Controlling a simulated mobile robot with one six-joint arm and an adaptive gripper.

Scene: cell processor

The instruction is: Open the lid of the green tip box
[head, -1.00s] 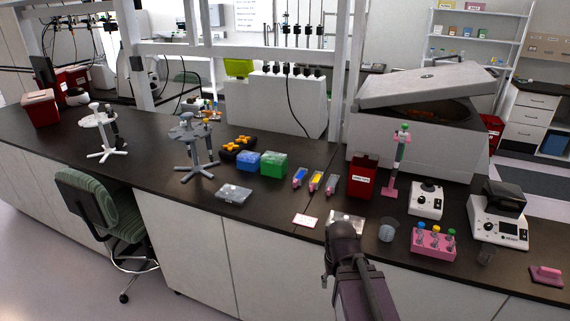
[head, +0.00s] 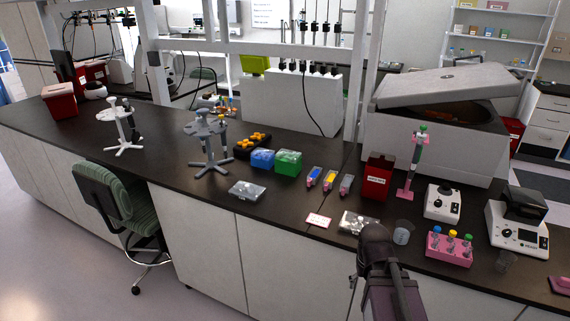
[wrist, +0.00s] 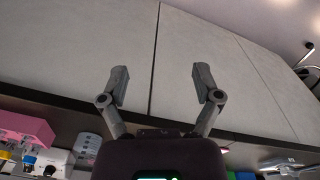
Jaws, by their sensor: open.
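The green tip box (head: 289,163) stands on the black bench, right beside a blue tip box (head: 262,159). Its lid looks shut. My gripper shows in the wrist view (wrist: 160,85) with its two fingers spread apart and nothing between them. It faces the pale cabinet fronts below the bench edge. In the head view my arm is at the lower middle right, in front of the bench and well away from the green box; the fingertips are hidden there.
A clear-lidded case (head: 247,190) lies in front of the boxes. Coloured small containers (head: 329,180), a red bin (head: 377,177) and a pink tube rack (head: 450,247) stand to the right. An orange-topped black rack (head: 252,145) is behind. A green chair (head: 115,205) stands at the bench's left front.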

